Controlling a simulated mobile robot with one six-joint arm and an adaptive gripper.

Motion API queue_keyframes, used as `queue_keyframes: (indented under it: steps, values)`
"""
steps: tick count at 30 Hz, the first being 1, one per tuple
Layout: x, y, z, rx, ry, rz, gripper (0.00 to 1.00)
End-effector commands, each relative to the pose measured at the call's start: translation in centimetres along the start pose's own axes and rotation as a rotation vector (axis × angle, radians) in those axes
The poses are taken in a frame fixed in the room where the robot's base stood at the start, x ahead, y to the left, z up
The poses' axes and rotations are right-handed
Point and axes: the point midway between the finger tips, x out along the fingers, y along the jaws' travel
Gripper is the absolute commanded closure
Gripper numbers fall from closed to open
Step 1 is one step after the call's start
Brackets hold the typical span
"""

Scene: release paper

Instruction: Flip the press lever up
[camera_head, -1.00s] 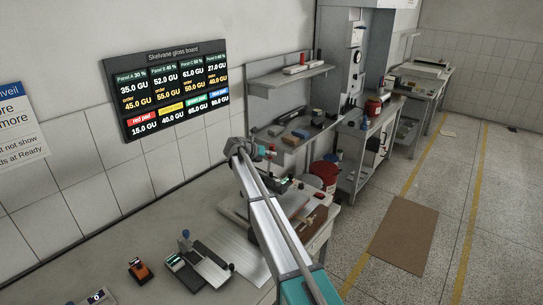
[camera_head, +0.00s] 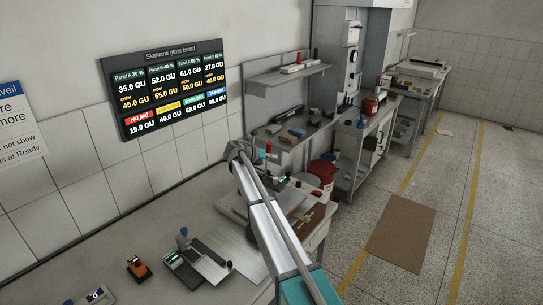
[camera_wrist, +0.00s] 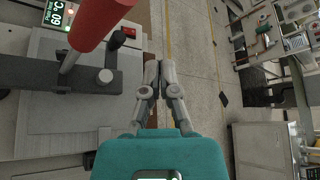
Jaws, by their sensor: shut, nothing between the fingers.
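The press lever shows in the wrist view as a thick red handle (camera_wrist: 103,22) on a metal rod, large and close to the camera at upper left. Its rod reaches down to a dark bar on the press (camera_wrist: 75,112), which has a 60 °C display. My gripper (camera_wrist: 159,64) is shut and empty, to the right of the handle and apart from it in the picture. The fingers point over the floor beyond the bench edge. In the head view a small red tip (camera_head: 268,148), likely the handle, shows beside my wrist; my fingers are hidden there.
A red switch (camera_wrist: 129,32) sits beside the display. In the head view, the bench (camera_head: 135,230) holds an orange device (camera_head: 138,268) and a small lever tool (camera_head: 190,262). A red bucket (camera_head: 322,172) stands behind the press. The floor at right is open, with a brown mat (camera_head: 402,235).

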Motion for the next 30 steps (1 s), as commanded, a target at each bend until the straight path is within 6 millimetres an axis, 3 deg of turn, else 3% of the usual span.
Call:
queue_keyframes:
  steps: [6,13,19,30]
  values:
    - [-3.8,1.4,-0.4,0.0,0.0,0.002,1.0]
    - [-6.7,2.5,-0.9,0.0,0.001,0.001,1.0]
    - [-7.8,2.9,-1.1,0.001,0.002,0.0,1.0]
    - [-8.1,3.0,-1.2,0.0,0.002,0.0,1.0]
